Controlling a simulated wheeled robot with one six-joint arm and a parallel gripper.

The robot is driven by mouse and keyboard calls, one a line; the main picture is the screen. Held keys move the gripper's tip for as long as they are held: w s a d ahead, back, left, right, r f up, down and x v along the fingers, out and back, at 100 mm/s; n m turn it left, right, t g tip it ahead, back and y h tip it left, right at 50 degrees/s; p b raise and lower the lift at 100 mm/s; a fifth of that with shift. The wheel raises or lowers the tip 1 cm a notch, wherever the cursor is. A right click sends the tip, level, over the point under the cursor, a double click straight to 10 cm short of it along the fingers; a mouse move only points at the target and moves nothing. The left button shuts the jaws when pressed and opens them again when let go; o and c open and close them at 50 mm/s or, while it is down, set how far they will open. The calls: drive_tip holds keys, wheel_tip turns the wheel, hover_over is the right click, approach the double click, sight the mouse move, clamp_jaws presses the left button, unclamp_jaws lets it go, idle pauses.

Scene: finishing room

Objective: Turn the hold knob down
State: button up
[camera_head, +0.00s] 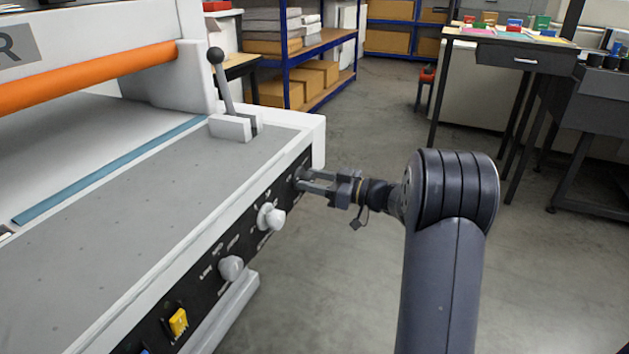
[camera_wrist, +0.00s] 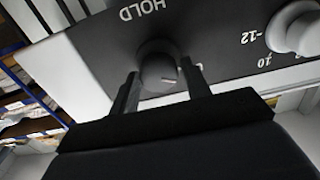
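The hold knob (camera_wrist: 157,66) is a dark round knob on a black panel, under the printed word HOLD. A small light mark shows on its face, toward its lower right in the wrist view. My gripper (camera_wrist: 158,78) has one finger on each side of the knob, close to its edges. Whether the fingers press on it or leave a thin gap cannot be told. In the head view my gripper (camera_head: 303,180) reaches the far end of the machine's front panel (camera_head: 250,246), and the hold knob is mostly hidden by the fingers.
A white knob (camera_head: 271,217) with a number scale is beside the hold knob; it also shows in the wrist view (camera_wrist: 294,29). Another pale knob (camera_head: 231,267) and a yellow switch (camera_head: 179,321) lie nearer. A lever (camera_head: 224,85) stands on top. The floor (camera_head: 345,270) beside the machine is clear.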

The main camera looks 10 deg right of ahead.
drive_tip(key=c, duration=0.6)
